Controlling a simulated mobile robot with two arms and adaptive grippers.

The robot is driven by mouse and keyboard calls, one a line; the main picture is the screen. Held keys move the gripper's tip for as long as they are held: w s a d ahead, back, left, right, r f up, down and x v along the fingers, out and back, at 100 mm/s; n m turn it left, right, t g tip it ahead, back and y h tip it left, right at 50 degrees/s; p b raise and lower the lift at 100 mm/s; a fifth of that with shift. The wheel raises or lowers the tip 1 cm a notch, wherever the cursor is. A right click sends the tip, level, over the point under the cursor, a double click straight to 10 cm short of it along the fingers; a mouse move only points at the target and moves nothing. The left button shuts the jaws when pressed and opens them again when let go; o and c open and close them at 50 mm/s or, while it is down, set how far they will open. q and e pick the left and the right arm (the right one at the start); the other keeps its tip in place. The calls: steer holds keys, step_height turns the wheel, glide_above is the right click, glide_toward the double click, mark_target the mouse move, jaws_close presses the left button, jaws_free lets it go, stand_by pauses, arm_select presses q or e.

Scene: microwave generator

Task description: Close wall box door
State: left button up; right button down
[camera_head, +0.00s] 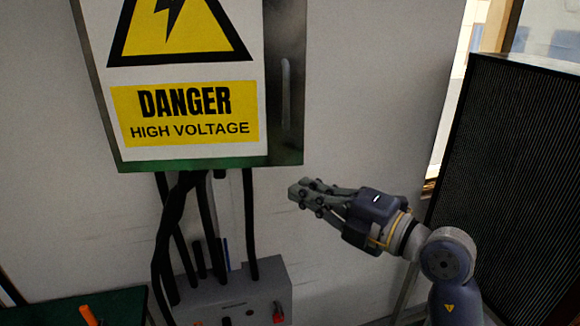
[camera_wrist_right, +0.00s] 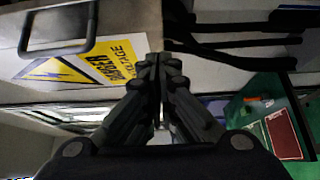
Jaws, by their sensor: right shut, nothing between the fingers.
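The wall box door (camera_head: 190,120) carries a white panel with a yellow "DANGER HIGH VOLTAGE" sign and fills the upper left of the head view. A grey strip with an upright handle (camera_head: 286,88) runs along its right side. In the right wrist view the door's sign (camera_wrist_right: 95,65) and handle (camera_wrist_right: 58,32) show at the upper left. I cannot tell whether the door is fully flush. My right gripper (camera_head: 298,192) is shut and empty, just below and right of the box's lower right corner, seemingly apart from it; it also shows in the wrist view (camera_wrist_right: 158,62). My left gripper is out of view.
A green-topped surface (camera_head: 115,305) with an orange item is at the lower left. A dark ribbed panel (camera_head: 510,170) stands at right. Bare wall lies between.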

mark_target(268, 165)
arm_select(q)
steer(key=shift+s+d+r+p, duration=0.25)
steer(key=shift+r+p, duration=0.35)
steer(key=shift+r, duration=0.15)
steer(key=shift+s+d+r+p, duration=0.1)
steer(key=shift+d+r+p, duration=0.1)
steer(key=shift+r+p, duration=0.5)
arm_select(e)
steer(key=shift+w+a, duration=0.55)
steer(key=shift+w, duration=0.5)
steer(key=shift+w+a, duration=0.6)
steer(key=shift+w, duration=0.45)
steer(key=shift+w+a, duration=0.55)
steer(key=shift+w, duration=0.5)
